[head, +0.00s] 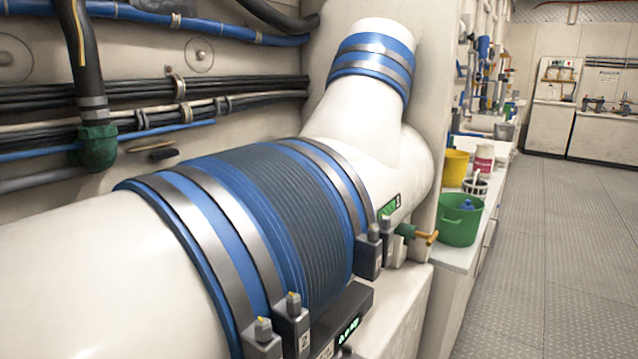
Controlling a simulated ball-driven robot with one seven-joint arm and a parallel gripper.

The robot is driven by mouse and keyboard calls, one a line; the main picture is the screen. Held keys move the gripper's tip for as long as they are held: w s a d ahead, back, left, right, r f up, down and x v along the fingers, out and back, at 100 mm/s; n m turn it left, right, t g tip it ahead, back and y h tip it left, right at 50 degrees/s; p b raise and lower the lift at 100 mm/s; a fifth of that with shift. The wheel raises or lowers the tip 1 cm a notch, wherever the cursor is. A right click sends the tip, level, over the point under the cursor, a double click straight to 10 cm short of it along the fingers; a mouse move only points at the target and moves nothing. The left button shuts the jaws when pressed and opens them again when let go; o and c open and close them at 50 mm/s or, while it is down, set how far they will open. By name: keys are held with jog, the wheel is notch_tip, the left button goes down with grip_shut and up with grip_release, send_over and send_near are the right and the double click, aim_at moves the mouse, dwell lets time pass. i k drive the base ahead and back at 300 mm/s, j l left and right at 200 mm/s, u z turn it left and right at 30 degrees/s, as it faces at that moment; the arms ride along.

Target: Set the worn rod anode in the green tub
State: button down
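The green tub (458,228) stands upright on a pale counter along the right side of the white pipework. Something small and blue (466,206) shows inside the tub, but I cannot tell what it is. I cannot make out the worn rod anode. My gripper is not in view.
A large white pipe (90,285) with a blue ribbed sleeve and steel clamps fills the left and middle. Near the tub are a yellow bucket (455,168), a red-and-white container (484,160), a small holder (475,186) and an orange-handled valve (424,236). Grey floor (560,240) at right is clear.

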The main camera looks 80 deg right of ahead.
aim_at(449, 237)
jog(key=l+z, duration=0.15)
jog(key=z, duration=0.25)
jog(key=l+z, duration=0.1)
jog(key=z, duration=0.3)
jog(key=l+z, duration=0.15)
jog(key=z, duration=0.25)
jog(key=i+l+z, duration=0.1)
jog(key=z, duration=0.3)
jog(key=l+z, duration=0.1)
jog(key=z, duration=0.3)
